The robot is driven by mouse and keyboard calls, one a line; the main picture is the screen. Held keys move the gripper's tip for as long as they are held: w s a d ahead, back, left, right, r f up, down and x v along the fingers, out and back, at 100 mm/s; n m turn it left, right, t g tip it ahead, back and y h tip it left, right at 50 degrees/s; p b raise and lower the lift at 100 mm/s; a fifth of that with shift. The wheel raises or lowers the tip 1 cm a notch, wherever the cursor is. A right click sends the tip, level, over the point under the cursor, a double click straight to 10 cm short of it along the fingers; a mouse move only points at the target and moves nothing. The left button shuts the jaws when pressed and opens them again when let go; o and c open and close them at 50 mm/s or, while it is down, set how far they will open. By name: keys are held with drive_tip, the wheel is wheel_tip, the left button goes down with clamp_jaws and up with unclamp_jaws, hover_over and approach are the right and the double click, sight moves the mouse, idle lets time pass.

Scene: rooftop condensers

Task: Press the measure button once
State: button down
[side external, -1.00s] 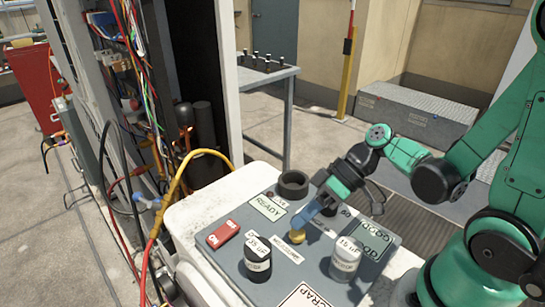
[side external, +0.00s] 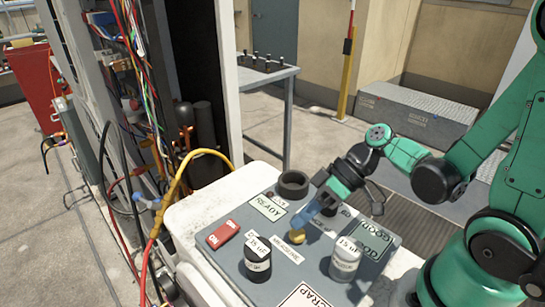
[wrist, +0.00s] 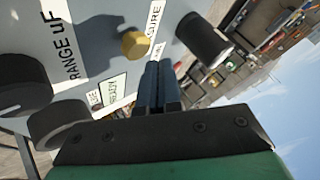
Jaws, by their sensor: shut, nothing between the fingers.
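The measure button is a small gold knob (side external: 297,237) on the grey panel (side external: 235,265), beside a white MEASURE label (side external: 287,250). In the wrist view the button (wrist: 134,43) sits just left of and beyond my fingertips, with part of the label (wrist: 153,22) beside it. My gripper (side external: 298,226) is shut and empty, its blue fingers pointing down close to the button. In the wrist view the fingers (wrist: 154,66) are together and look apart from the button. In the side view they nearly overlap it, so the remaining gap is hard to judge.
A capacitor (side external: 257,260) marked 35 uF and another (side external: 345,260) marked 15 uF stand on the panel either side of the button. A black knob (wrist: 20,88) shows in the wrist view.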

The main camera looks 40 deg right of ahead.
sight(303, 229)
drive_tip(key=shift+r, duration=2.5)
drive_tip(key=shift+w+d+f+m+h, duration=0.1)
drive_tip(key=shift+d+f+m+h, duration=0.15)
drive_tip(key=shift+m+h, duration=0.25)
drive_tip(key=d+r+m+t+h, duration=0.1)
drive_tip(key=h, duration=0.1)
drive_tip(key=w+d+m+t+h, duration=0.1)
drive_tip(key=h, duration=0.2)
drive_tip(key=w+d+r+m+t+h, duration=0.1)
drive_tip(key=d+h, duration=0.1)
drive_tip(key=shift+w+r, duration=0.25)
drive_tip(key=shift+r, duration=0.05)
